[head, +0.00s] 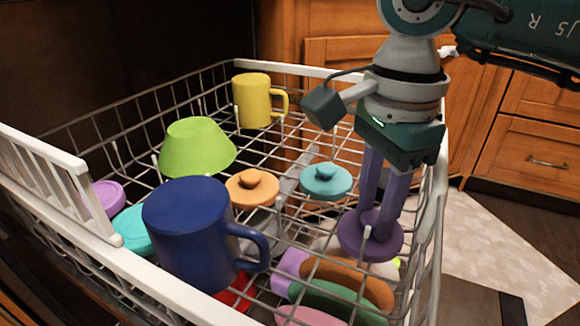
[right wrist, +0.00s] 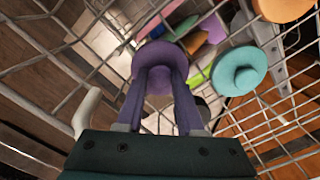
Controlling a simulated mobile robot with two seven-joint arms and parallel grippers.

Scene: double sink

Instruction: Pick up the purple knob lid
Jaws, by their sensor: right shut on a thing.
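The purple knob lid (head: 355,240) is a dark purple disc at the right side of the dish rack in the head view. My right gripper (head: 380,213) points down over it with its two purple fingers closed on the lid's knob. In the right wrist view the lid (right wrist: 158,52) sits at the fingertips (right wrist: 160,76). The lid appears roughly level, above or at the rack wires; I cannot tell whether it touches them. My left gripper is not in view.
The white wire dish rack (head: 440,185) surrounds the lid. A teal knob lid (head: 326,184) and an orange knob lid (head: 252,190) lie nearby. A blue mug (head: 190,235), green bowl (head: 195,150) and yellow mug (head: 252,100) stand left. Several colored dishes lie below, including a brown one (head: 350,280).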

